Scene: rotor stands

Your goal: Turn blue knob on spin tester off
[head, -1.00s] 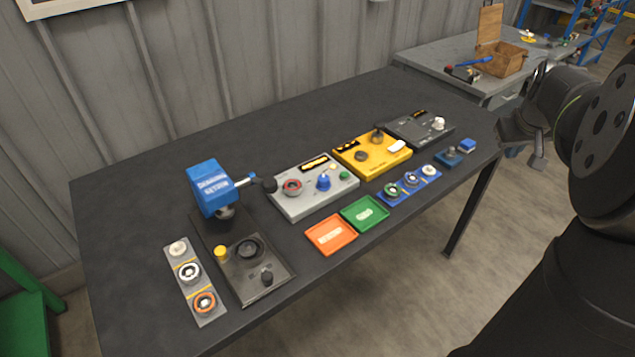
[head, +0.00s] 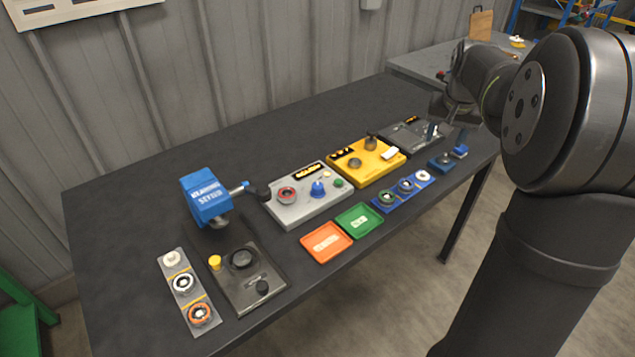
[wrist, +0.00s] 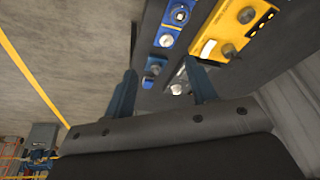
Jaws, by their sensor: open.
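A light grey box (head: 309,207) on the dark table bears a blue knob (head: 318,189), a red-rimmed round part and a green button; I take it to be the spin tester. The blue knob stands upright near the middle of the box, and nothing touches it. The knob's off mark cannot be read. My gripper (head: 445,132) is over the table's right end, near the dark grey box and well to the right of the knob. In the wrist view my gripper (wrist: 160,68) is open and empty, with both blue-grey fingers apart. I do not see the knob there.
A yellow box (head: 365,163) and a dark grey box (head: 405,135) stand right of the light grey one. Green (head: 358,219) and orange (head: 326,243) trays and a blue rotor strip (head: 386,202) lie in front. A blue-headed press (head: 205,195) stands left. The table's back is clear.

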